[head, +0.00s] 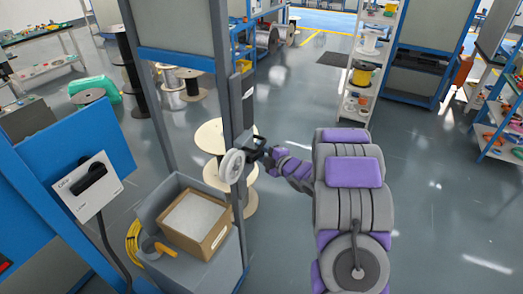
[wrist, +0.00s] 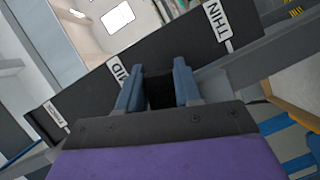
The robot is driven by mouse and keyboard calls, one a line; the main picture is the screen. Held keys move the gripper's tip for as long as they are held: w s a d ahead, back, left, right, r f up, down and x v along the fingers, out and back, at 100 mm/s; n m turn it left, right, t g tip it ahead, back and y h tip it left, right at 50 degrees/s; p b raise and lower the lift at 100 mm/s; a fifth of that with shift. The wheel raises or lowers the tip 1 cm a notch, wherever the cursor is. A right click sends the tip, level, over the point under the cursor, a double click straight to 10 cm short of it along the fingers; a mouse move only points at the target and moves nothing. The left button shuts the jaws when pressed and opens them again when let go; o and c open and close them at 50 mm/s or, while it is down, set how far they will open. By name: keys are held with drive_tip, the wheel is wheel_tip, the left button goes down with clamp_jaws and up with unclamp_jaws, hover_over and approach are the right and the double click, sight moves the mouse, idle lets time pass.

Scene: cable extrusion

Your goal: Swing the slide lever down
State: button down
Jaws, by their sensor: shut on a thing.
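The slide lever shows in the wrist view as a black block (wrist: 160,92) between the two blue fingers of my gripper (wrist: 158,80). My gripper is shut on it. The lever lies between the "MID" and "THIN" labels. In the head view my gripper (head: 257,151) is at the dark upright panel (head: 238,105), from the right side. The lever itself is mostly hidden there.
A pale wheel (head: 231,166) is just left of my gripper. Below it, a cardboard box (head: 213,238) sits in a grey bin (head: 172,268). Wooden spools (head: 210,136) stand behind the post. A control box (head: 91,186) is at left. The floor to the right is clear.

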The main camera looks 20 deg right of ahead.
drive_tip(key=c, duration=0.8)
unclamp_jaws()
drive_tip(key=shift+c, duration=0.2)
drive_tip(key=p+v, duration=0.2)
drive_tip(key=v, duration=1.5)
drive_tip(key=shift+s, duration=0.15)
